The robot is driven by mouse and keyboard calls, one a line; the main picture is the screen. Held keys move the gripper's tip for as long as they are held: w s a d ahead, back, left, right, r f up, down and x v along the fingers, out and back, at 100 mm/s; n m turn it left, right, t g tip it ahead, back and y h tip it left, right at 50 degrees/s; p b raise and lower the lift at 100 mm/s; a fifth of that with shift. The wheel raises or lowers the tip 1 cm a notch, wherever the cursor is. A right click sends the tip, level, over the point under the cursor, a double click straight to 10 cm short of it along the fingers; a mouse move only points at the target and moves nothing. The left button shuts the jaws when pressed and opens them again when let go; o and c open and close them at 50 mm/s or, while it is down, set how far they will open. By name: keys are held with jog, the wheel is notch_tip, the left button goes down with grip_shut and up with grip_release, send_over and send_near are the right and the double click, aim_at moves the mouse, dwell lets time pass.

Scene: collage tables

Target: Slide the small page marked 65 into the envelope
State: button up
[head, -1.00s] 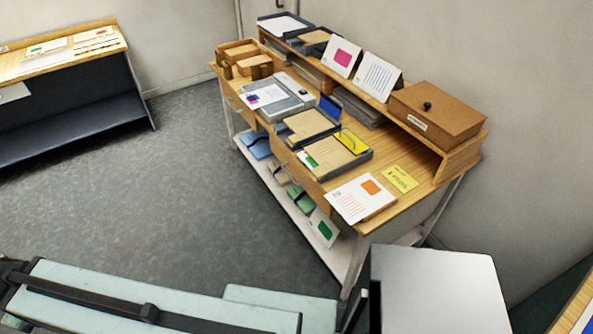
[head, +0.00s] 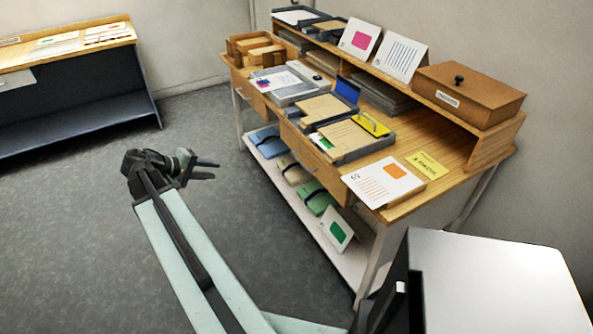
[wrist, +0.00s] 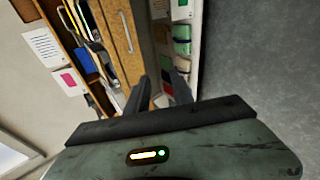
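A white page with an orange square (head: 383,181) lies at the near front corner of the desk. A small dark mark is at its corner, too small to read as 65 for sure. Two tan envelope-like sheets lie in grey trays: one in the nearer tray (head: 347,140), one in the farther tray (head: 318,107). I cannot tell which envelope is meant. My gripper (head: 207,169) is open and empty over the floor, left of the desk and apart from it. Its two fingers also show in the wrist view (wrist: 160,90), with a gap between them.
The wooden desk (head: 445,186) has a raised shelf with a brown box (head: 470,92) and standing cards. A yellow note (head: 427,165) lies beside the orange-square page. Folders and a green-marked card (head: 337,229) sit on the lower shelf. Open floor (head: 110,240) lies left.

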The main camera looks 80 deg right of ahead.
jog(key=s+d+f+m+g+b, duration=0.2)
jog(key=s+d+g+b, duration=0.25)
jog(key=s+d, duration=0.65)
jog(key=m+g+b, duration=0.2)
jog(key=g+b, duration=0.2)
jog(key=b, duration=0.2)
send_near(320, 144)
jog(key=s+f, duration=0.1)
jog(key=s, duration=0.1)
jog(key=shift+d+r+h, duration=0.15)
jog(key=shift+d+h, duration=0.15)
jog(key=shift+d, duration=0.2)
jog(key=x, duration=0.7)
jog(key=shift+s+d, duration=0.2)
jog(key=shift+s, duration=0.1)
grip_shut()
grip_release()
